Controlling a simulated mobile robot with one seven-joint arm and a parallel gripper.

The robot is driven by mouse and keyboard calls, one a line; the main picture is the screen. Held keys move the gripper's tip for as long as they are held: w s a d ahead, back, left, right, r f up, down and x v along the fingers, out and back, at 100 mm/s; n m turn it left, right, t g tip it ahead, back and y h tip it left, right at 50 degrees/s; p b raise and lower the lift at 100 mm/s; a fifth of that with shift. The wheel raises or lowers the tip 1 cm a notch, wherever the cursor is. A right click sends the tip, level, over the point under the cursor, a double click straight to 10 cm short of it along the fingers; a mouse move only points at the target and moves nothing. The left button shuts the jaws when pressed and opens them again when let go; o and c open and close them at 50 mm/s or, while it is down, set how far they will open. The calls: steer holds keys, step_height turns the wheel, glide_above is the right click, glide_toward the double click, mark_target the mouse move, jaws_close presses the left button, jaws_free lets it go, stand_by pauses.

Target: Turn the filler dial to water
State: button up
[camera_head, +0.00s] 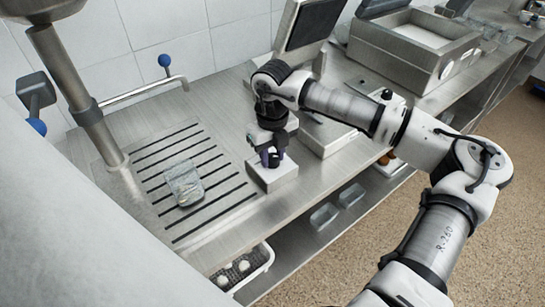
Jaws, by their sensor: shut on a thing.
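A small white box (276,177) stands on the steel counter, right of the slotted drain area. My gripper (270,160) points down at the top of this box, with its dark fingers close together. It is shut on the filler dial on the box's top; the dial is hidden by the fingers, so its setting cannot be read.
A thin spout with a blue knob (165,60) reaches over the counter. A screen (312,22) stands behind my arm. A white basket (252,268) sits below the counter edge.

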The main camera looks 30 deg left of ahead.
mark_target(272, 156)
steer(key=n+b, duration=0.1)
steer(key=b, duration=0.1)
steer(key=n+b, duration=0.2)
steer(key=shift+f, duration=0.3)
steer(key=n+b, duration=0.4)
steer(key=n, duration=0.1)
steer(key=shift+r, duration=0.15)
steer(key=n+b, duration=0.2)
steer(key=n, duration=0.2)
steer(key=shift+r, duration=0.1)
steer(key=n+b, duration=0.1)
steer(key=n, duration=0.3)
steer(key=shift+r+n, duration=0.1)
steer(key=shift+n, duration=0.4)
steer(key=o, duration=1)
steer(key=shift+c, duration=0.2)
step_height(272, 156, up, 14)
steer(key=shift+b, duration=0.4)
